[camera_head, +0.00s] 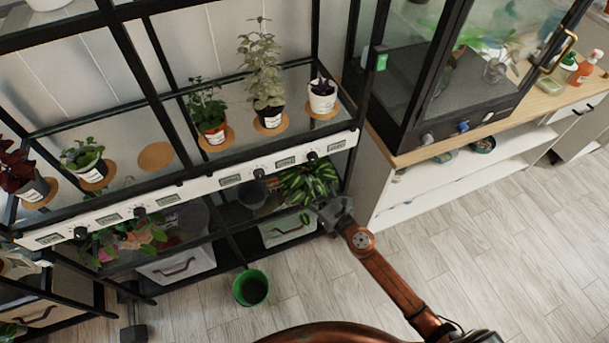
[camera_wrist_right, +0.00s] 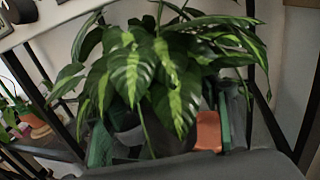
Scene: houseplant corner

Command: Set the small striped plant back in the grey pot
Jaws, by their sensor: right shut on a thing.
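The striped plant (camera_head: 308,181) has long green leaves with pale yellow-green stripes. It is at the right end of the rack's lower level in the head view, just under the white control strip. My right gripper (camera_head: 331,208) is at its lower right side and is shut on it. In the right wrist view the striped plant (camera_wrist_right: 150,75) fills the middle, and its dark base (camera_wrist_right: 165,137) sits between the fingers, largely hidden by leaves. A dark grey pot (camera_head: 252,193) stands left of the plant on the lower level, partly hidden by the strip. My left gripper is out of view.
A green bucket (camera_head: 250,288) stands on the floor before the rack. Several potted plants stand on the upper shelf above the control strip (camera_head: 200,187). A white bin (camera_head: 285,229) is below the striped plant. The floor at right is clear.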

